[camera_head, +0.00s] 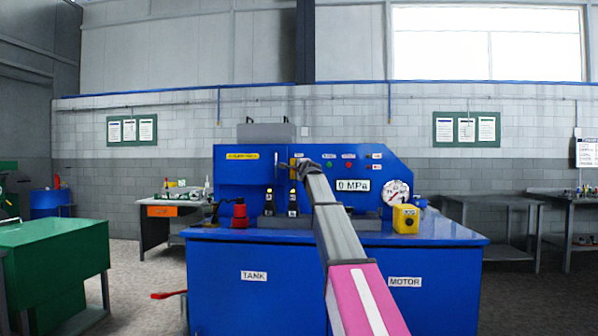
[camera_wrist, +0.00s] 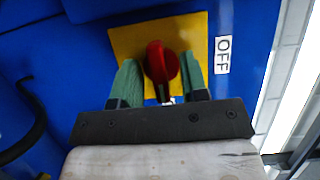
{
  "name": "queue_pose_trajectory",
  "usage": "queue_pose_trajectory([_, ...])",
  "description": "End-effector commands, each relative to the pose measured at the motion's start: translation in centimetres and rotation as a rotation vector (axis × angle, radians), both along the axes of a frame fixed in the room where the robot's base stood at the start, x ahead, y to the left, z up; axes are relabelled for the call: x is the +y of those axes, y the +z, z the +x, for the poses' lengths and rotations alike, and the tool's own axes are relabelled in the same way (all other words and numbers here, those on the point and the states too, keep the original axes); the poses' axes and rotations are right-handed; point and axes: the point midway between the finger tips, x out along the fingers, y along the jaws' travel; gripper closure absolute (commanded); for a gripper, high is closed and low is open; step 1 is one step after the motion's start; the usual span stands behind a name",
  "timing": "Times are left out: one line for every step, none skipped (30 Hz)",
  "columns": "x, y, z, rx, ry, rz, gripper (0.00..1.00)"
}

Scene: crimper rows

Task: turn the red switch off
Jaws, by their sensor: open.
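The red switch (camera_wrist: 162,62) is a rounded red knob on a square yellow plate (camera_wrist: 143,38), fixed to a blue panel. Its grip runs roughly up and down in the wrist view. A white OFF label (camera_wrist: 222,55) is to the right of the plate. My gripper (camera_wrist: 159,64) is open, with one green finger on each side of the knob; whether either finger touches it I cannot tell. In the head view my gripper (camera_head: 303,166) is at the blue console's upright panel and mostly hides the switch.
The blue console (camera_head: 330,290) carries a pressure gauge (camera_head: 396,193), a 0 MPa display (camera_head: 353,185), a yellow box (camera_head: 405,219) and a red item (camera_head: 240,214) on its top. A green bench (camera_head: 50,240) stands at left. Grey tables (camera_head: 495,200) stand at right.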

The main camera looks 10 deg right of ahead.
Motion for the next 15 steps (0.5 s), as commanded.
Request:
queue_pose_trajectory([0.01,-0.01,0.03,0.0,0.0,0.0,0.6])
queue_pose_trajectory([0.01,-0.01,0.01,0.0,0.0,0.0,0.6])
queue_pose_trajectory([0.01,-0.02,-0.01,0.0,0.0,0.0,0.6])
queue_pose_trajectory([0.01,-0.02,-0.02,0.0,0.0,0.0,0.6])
queue_pose_trajectory([0.01,-0.02,-0.02,0.0,0.0,0.0,0.6])
queue_pose_trajectory([0.01,-0.01,-0.02,0.0,0.0,0.0,0.66])
queue_pose_trajectory([0.01,-0.01,-0.02,0.0,0.0,0.0,0.76])
queue_pose_trajectory([0.02,-0.02,-0.03,0.0,0.0,0.0,0.86])
queue_pose_trajectory([0.02,-0.02,-0.03,0.0,0.0,0.0,0.99])
queue_pose_trajectory([0.02,-0.02,-0.03,0.0,0.0,0.0,1.0])
queue_pose_trajectory([0.02,-0.02,-0.03,0.0,0.0,0.0,1.0])
queue_pose_trajectory([0.02,-0.02,-0.03,0.0,0.0,0.0,1.0])
queue_pose_trajectory([0.02,-0.02,-0.03,0.0,0.0,0.0,1.0])
queue_pose_trajectory([0.02,-0.02,-0.03,0.0,0.0,0.0,1.0])
queue_pose_trajectory([0.02,-0.02,-0.03,0.001,0.0,-0.001,1.0])
